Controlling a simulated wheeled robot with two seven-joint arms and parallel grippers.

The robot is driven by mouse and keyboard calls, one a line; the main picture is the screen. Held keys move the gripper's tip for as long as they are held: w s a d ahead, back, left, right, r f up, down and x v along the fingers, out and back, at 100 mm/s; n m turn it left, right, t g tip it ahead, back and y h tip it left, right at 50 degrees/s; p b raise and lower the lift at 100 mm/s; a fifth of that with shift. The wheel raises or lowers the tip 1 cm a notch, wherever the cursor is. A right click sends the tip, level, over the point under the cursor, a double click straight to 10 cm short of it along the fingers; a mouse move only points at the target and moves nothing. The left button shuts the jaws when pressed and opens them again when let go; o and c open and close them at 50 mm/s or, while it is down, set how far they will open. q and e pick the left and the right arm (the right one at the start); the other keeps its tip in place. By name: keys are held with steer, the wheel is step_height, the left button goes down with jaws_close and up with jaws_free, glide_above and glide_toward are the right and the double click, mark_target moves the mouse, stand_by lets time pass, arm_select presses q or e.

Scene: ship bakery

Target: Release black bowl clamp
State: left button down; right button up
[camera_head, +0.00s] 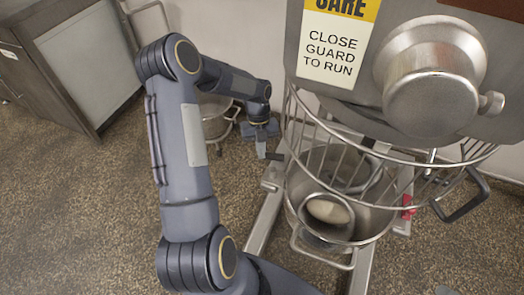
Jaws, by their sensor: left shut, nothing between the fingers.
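The mixer's steel bowl (372,222) sits under the wire guard, with pale dough (328,211) showing inside. A small dark piece that looks like the black bowl clamp (270,184) is at the bowl's left side. A red clamp (407,208) is at the bowl's right side. My left gripper (261,150) points down just left of the guard, above and slightly left of the dark piece. Its fingers look shut and empty. I cannot tell whether they touch the clamp. My right gripper is out of view.
The wire guard (314,143) rings the mixer head (360,92) above the bowl. A black handle (465,207) sticks out at right. Behind my left wrist stands another steel bowl (213,127) on a stand. A cabinet (82,62) is at upper left. The floor at lower left is clear.

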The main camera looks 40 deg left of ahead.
arm_select(q)
steer(key=shift+w+a, duration=0.25)
steer(key=shift+w+a+r, duration=0.1)
steer(key=shift+w+a, duration=0.05)
stand_by(0.4)
steer(key=shift+w+a+r, duration=0.1)
steer(key=shift+r, duration=0.2)
steer(key=p+v, duration=0.1)
steer(key=v, duration=0.6)
stand_by(0.4)
